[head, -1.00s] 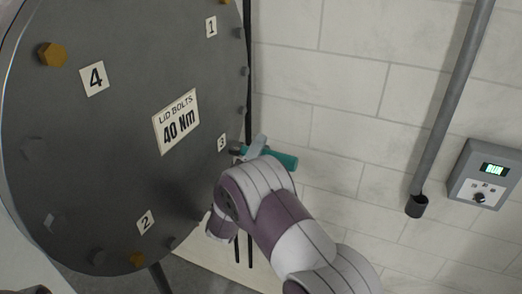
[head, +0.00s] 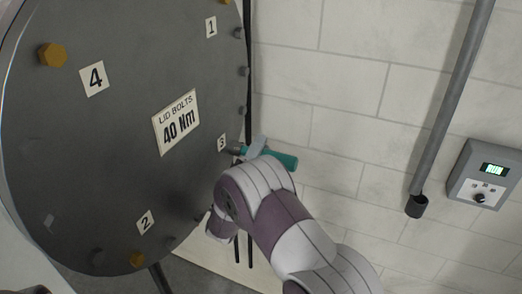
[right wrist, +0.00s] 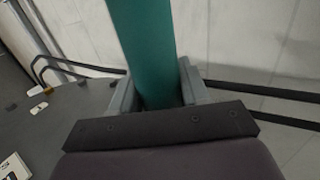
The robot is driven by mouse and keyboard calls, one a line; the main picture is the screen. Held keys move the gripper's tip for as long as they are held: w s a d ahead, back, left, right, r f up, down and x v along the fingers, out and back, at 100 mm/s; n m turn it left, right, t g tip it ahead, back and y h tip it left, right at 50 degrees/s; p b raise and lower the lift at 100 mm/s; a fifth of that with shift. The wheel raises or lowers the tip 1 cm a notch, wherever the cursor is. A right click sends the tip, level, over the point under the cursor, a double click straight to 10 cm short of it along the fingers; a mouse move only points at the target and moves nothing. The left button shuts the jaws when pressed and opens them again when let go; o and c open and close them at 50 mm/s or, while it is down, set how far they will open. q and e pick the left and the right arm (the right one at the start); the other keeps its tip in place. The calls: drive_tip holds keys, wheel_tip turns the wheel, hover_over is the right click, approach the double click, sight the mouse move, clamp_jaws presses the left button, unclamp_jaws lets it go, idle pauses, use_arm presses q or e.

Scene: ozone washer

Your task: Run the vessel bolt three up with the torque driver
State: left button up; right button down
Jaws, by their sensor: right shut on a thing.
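The round grey vessel lid (head: 110,190) fills the left of the head view, with number plates by its bolts and a sign reading "LID BOLTS 40 Nm" (head: 176,121). Plate 3 (head: 222,142) is near the lid's right edge. The teal torque driver (head: 280,160) lies roughly level beside plate 3, its tip toward the lid. My right gripper (head: 256,148) is shut on it. In the right wrist view the teal driver (right wrist: 143,50) stands between both fingers (right wrist: 155,85). Bolt three and the tip's contact with it are too small to make out. My left gripper is not in view.
A grey wall box (head: 487,175) with a lit display and a knob is at the right. A grey pipe (head: 452,95) runs down beside it to a dark end. The pale block wall (head: 340,90) is behind. Brass-coloured bolts (head: 52,54) sit in the lid.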

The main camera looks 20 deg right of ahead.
drive_tip(key=shift+r, duration=0.1)
idle(0.4)
drive_tip(key=shift+s+d+p, duration=0.3)
drive_tip(key=shift+s+d, duration=0.1)
drive_tip(key=shift+s, duration=0.1)
drive_tip(key=shift+s+d+p, duration=0.45)
drive_tip(key=shift+s+d, duration=1.05)
drive_tip(key=shift+s, duration=0.25)
